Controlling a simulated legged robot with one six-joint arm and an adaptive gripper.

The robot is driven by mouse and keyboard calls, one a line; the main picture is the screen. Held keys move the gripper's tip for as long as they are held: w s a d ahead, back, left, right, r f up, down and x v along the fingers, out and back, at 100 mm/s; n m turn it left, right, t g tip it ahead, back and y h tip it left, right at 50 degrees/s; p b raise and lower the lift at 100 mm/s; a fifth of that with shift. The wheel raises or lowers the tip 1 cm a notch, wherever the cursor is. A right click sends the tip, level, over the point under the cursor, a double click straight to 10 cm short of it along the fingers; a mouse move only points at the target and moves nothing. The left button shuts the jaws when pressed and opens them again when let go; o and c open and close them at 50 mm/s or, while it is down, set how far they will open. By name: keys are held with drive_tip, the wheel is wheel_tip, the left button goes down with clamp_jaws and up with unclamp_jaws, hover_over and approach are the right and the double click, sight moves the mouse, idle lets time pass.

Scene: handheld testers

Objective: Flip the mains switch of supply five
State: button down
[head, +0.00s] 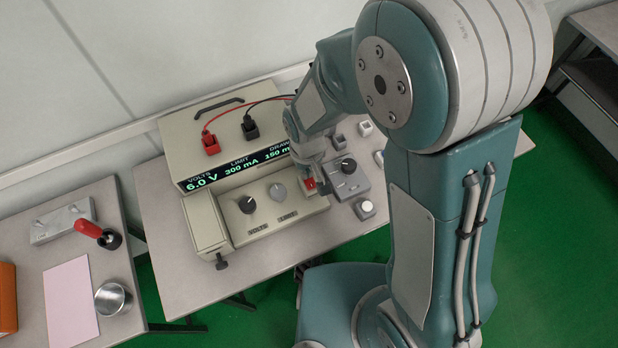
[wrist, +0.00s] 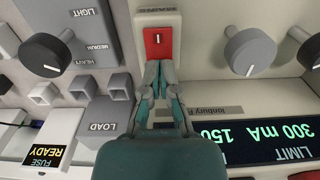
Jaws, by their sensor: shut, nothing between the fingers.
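The mains switch is a red rocker marked "I" (wrist: 158,42) in a pale frame on the supply's front. In the head view it is a small red patch (head: 310,184) at the right end of the front panel. The beige supply (head: 195,140) has a lit display (head: 236,168) reading 6.0 V, 300 mA and a partly hidden 150 mA. My gripper (wrist: 160,68) is shut and empty, its fingertips at the rocker's near edge. I cannot tell whether they touch it. My arm hides part of the supply in the head view. No number five is readable.
Volts (head: 247,204) and limit (head: 278,190) knobs sit left of the switch. Red and black leads plug into the supply's top.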

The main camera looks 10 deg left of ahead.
drive_tip(key=shift+f, duration=0.15)
drive_tip(key=shift+r, duration=3.5)
